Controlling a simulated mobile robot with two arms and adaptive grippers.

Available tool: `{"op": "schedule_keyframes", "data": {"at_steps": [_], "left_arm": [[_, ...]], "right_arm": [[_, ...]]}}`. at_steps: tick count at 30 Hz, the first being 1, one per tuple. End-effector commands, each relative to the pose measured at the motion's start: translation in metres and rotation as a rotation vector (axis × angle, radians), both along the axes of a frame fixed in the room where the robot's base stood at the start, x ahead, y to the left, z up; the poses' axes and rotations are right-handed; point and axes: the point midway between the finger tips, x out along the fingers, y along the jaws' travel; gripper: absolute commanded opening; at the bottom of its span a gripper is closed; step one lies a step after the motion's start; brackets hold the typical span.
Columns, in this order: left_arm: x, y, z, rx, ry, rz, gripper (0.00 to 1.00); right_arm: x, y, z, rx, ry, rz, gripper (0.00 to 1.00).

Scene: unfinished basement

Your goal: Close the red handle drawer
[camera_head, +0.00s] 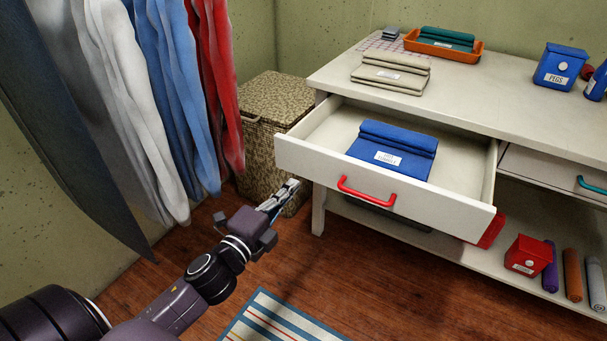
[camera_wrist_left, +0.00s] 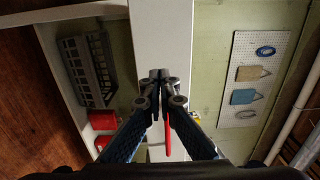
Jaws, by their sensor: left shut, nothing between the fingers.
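The drawer with the red handle (camera_head: 367,192) is pulled out from the white table; its front panel (camera_head: 440,204) faces me. A folded blue cloth (camera_head: 410,146) with a white label lies inside it. My left gripper (camera_head: 290,188) is shut and empty, in front of the drawer's left part and to the left of the red handle. In the left wrist view the shut fingertips (camera_wrist_left: 161,78) show against the white drawer front (camera_wrist_left: 160,30), with part of the red handle (camera_wrist_left: 167,135) beside them. I cannot tell whether they touch the panel. My right gripper is not in view.
A wicker hamper (camera_head: 262,125) stands left of the table, near hanging clothes (camera_head: 165,80). A second drawer with a teal handle (camera_head: 591,185) is at the right. The lower shelf holds a red box (camera_head: 528,256) and rolls. A striped rug (camera_head: 275,318) lies on the floor.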

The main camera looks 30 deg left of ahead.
Motion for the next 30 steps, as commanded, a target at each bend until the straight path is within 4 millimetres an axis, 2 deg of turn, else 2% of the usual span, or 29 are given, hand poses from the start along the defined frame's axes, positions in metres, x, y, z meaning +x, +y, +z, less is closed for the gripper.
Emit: {"op": "schedule_keyframes", "data": {"at_steps": [6,12,18,30], "left_arm": [[0.034,-0.001,0.001,0.001,-0.003,-0.001,0.00],[0.054,-0.002,0.000,-0.001,-0.001,0.000,0.00],[0.062,-0.002,0.000,-0.001,0.000,0.000,0.00],[0.064,-0.002,0.000,-0.001,0.000,0.000,0.00]], "right_arm": [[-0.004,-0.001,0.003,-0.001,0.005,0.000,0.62],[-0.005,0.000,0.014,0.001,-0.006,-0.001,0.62],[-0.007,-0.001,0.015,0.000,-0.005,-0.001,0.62],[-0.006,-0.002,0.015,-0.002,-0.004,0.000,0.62]]}}
